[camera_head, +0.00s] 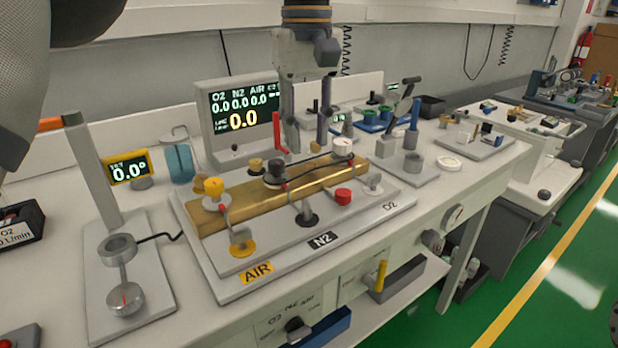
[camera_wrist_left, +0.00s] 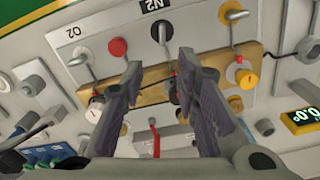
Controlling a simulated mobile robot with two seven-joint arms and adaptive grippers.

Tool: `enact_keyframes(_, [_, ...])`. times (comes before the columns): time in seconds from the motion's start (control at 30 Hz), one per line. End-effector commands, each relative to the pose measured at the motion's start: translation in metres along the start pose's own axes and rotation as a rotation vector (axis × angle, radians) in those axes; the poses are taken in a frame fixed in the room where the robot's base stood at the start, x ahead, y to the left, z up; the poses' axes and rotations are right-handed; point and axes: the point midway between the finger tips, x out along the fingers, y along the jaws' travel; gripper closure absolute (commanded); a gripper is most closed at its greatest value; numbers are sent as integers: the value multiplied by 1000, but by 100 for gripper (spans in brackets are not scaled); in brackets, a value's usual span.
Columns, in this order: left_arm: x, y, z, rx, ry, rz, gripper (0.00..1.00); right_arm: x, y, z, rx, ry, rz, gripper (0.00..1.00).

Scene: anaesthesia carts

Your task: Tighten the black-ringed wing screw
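The black-ringed wing screw (camera_head: 273,175) stands in the middle of the brass bar (camera_head: 236,208), behind the N2 label, between a yellow-topped screw (camera_head: 214,187) and a white-topped one (camera_head: 342,148). My left gripper (camera_head: 307,147) points down from above, its two fingers apart with nothing visible between them. Its fingertips appear above and just right of the black-ringed screw. In the left wrist view the fingers (camera_wrist_left: 160,64) spread over the bar, and the dark screw (camera_wrist_left: 175,92) shows partly beside the right finger. Whether they touch is unclear. My right gripper is not in view.
A display (camera_head: 240,112) stands behind the bar. A red upright lever (camera_head: 280,137) rises close to my left fingers. A grey stand with a yellow readout (camera_head: 128,168) is at left. A red knob (camera_head: 343,196) sits in front of the bar.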

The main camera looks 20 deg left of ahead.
Motion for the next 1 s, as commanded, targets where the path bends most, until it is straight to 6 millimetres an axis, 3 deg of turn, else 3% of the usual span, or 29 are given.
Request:
enact_keyframes(0.17, [22,-2,2,-2,-4,-4,72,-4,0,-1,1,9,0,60])
enact_keyframes(0.4, [84,-2,2,-2,-3,-3,72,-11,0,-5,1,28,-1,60])
enact_keyframes(0.53, [106,-2,1,-2,-2,-2,72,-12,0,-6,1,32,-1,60])
enact_keyframes(0.67, [117,-1,1,-2,-1,-1,72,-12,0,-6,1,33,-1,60])
enact_keyframes(0.9, [119,-1,1,-2,-1,-1,72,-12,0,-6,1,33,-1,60])
enact_keyframes(1.0, [119,-1,1,-2,-1,-1,92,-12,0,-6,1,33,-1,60])
